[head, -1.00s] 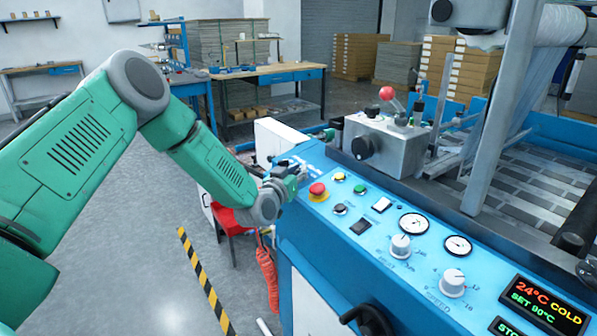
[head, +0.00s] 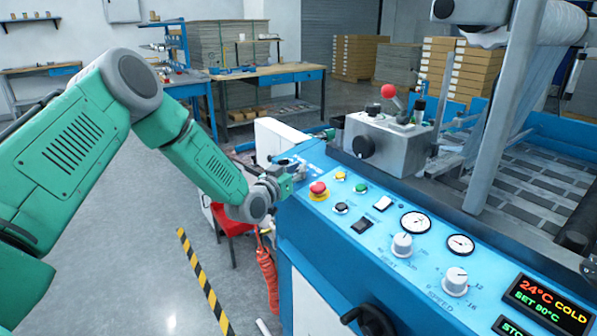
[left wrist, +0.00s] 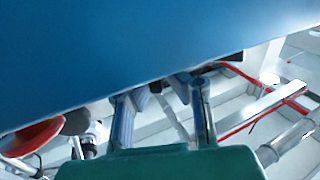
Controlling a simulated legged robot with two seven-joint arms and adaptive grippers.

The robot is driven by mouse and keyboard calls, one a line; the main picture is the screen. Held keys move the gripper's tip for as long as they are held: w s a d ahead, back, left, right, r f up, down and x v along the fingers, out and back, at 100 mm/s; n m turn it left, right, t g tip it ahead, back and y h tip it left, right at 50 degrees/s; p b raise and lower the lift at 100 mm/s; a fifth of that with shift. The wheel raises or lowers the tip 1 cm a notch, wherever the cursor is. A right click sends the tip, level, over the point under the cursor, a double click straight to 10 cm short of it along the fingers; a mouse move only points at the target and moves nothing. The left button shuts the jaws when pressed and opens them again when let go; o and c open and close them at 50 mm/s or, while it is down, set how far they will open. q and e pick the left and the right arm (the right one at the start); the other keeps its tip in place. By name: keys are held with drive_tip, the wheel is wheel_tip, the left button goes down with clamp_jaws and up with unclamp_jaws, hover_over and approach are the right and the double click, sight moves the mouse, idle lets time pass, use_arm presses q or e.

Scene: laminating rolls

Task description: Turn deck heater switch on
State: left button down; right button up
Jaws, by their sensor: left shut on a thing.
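The display (head: 548,304) reads 24°C COLD, SET 90°C. My left gripper (head: 298,166) is at the panel's far left end, beyond the red emergency button and apart from both rockers. In the left wrist view its fingers (left wrist: 170,88) are close together beside a large blue surface (left wrist: 130,50). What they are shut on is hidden. My right gripper is not in view.
A red emergency button (head: 318,188), yellow and green buttons, two gauges (head: 415,223) and two white knobs (head: 402,245) crowd the panel. A grey box (head: 385,143) with a red-ball lever stands behind. The floor left of the machine is mostly clear.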

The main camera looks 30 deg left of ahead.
use_arm(q)
drive_tip(key=shift+s+f+m+g+h+b, duration=0.15)
drive_tip(key=shift+f+m+h+b, duration=0.2)
drive_tip(key=shift+m+h, duration=0.4)
drive_tip(key=shift+s+f+m+g+h+b, duration=0.15)
drive_tip(key=shift+m+h+b, duration=0.3)
drive_tip(key=shift+h, duration=0.5)
drive_tip(key=m+h+b, duration=0.1)
drive_tip(key=m+h, duration=0.2)
drive_tip(key=shift+w+g+h, duration=0.1)
drive_tip(key=shift+g+h, duration=0.3)
drive_tip(key=m+g+h+b, duration=0.2)
drive_tip(key=m+g+h, duration=0.2)
drive_tip(key=m+h, duration=0.1)
drive_tip(key=shift+m+h, duration=0.3)
drive_tip(key=shift+r+m+g+h+b, duration=0.1)
drive_tip(key=shift+m+g+h+b, duration=0.55)
drive_tip(key=shift+m+g, duration=0.2)
drive_tip(key=shift+r, duration=0.1)
drive_tip(key=c, duration=1.6)
unclamp_jaws()
drive_tip(key=shift+c, duration=0.2)
drive_tip(key=shift+w+a, duration=0.1)
